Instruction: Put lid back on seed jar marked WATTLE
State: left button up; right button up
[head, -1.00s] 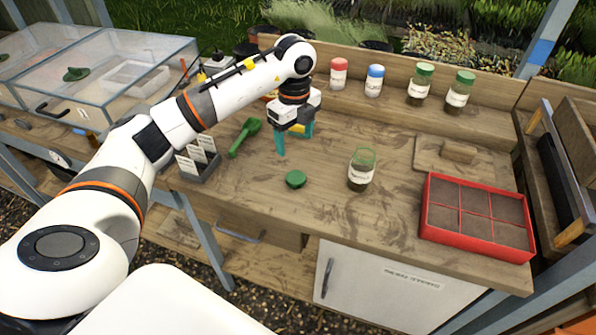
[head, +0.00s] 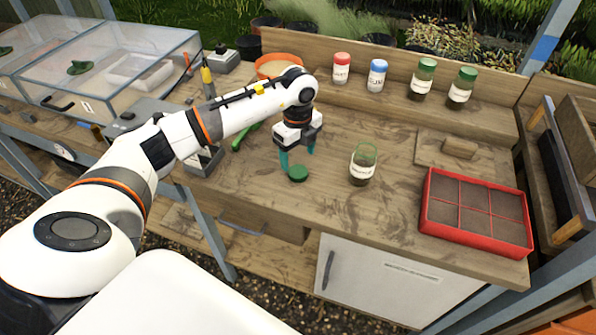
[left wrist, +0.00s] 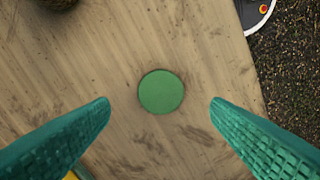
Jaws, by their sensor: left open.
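A round green lid (head: 298,173) lies flat on the wooden bench, and it is centred in the left wrist view (left wrist: 161,92). An open glass jar (head: 363,167) with dark contents and a white label stands upright to its right; the label is too small to read. A dark round edge at the top of the left wrist view (left wrist: 57,3) appears to be this jar. My left gripper (head: 298,162) is open and empty, pointing down just above the lid. Its teal fingers (left wrist: 160,107) are spread wide to either side of the lid. My right gripper is not in view.
On the back shelf stand a red-lidded jar (head: 341,68), a blue-lidded jar (head: 377,76) and two green-lidded jars (head: 423,77) (head: 462,86). A red seed tray (head: 475,215) sits at right, near a wooden board (head: 440,150). A green scoop (head: 246,136) lies behind my arm.

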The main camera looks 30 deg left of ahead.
aim_at(299, 172)
pick_arm(q)
jog(key=f, duration=0.1)
jog(key=f+p, duration=0.1)
jog(key=f, duration=0.2)
jog(key=shift+s+d+p, duration=0.15)
jog(key=shift+d+p, duration=0.1)
jog(key=shift+p, duration=0.1)
jog(key=shift+f, duration=0.6)
jog(key=shift+c, duration=0.3)
jog(key=c, duration=1)
jog(key=shift+r, duration=0.1)
notch_tip(299, 172, up, 10)
jog(key=shift+b, duration=0.95)
